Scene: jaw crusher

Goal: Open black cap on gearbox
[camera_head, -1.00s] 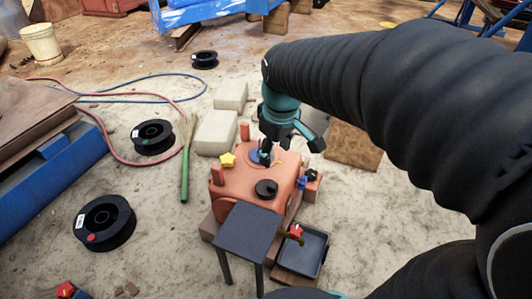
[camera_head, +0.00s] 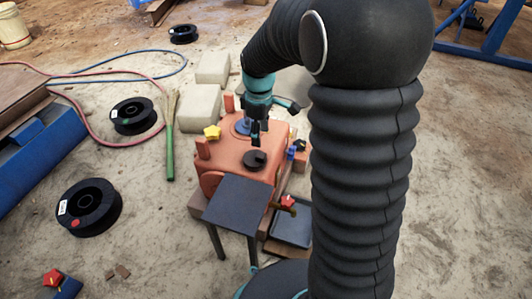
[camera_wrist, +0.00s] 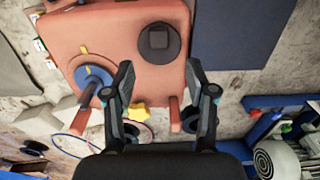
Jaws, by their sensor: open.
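The gearbox (camera_head: 225,158) is an orange block standing on the sandy floor in the head view. Its black cap (camera_head: 255,160) is a round disc on its top, towards the near side. In the wrist view the black cap (camera_wrist: 159,42) shows a raised square middle and sits on the orange gearbox top (camera_wrist: 105,35). My gripper (camera_head: 259,138) is above the gearbox, just behind the cap in the head view. In the wrist view my gripper (camera_wrist: 158,76) has its fingers spread and empty, with the cap beyond the fingertips, roughly centred between them.
A blue disc (camera_wrist: 84,72) with a handle is on the gearbox beside my left finger. A dark plate on legs (camera_head: 238,203) and a black tray (camera_head: 292,228) are in front.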

